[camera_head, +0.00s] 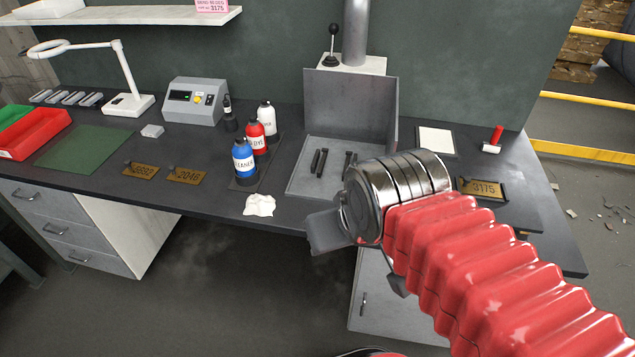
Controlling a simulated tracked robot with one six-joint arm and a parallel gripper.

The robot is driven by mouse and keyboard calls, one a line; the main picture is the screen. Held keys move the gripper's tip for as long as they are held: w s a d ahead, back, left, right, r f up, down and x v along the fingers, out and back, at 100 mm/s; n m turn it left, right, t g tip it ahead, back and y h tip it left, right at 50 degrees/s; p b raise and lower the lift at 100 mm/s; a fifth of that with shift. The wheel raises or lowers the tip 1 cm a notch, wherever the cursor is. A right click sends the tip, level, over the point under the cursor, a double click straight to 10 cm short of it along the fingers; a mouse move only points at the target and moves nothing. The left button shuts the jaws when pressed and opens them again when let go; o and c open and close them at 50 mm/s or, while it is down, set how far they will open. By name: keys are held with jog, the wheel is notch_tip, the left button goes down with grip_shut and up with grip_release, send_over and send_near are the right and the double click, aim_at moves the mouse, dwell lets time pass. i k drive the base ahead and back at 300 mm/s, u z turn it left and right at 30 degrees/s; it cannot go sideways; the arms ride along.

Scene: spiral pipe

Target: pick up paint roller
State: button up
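A small tool with a red handle (495,138) and a pale, wide head stands near the right end of the dark workbench; it looks like the paint roller. My gripper (332,231) is at the end of my red ribbed arm, in front of the bench's front edge. It is to the left of the roller and nearer to me, well apart from it.
A metal tray (311,181) with dark pieces stands mid-bench. Blue (244,163), red (256,138) and white (266,116) bottles stand to its left. A yellow rail (585,152) is behind right.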

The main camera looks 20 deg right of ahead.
aim_at(491, 147)
jog(key=z, duration=1.65)
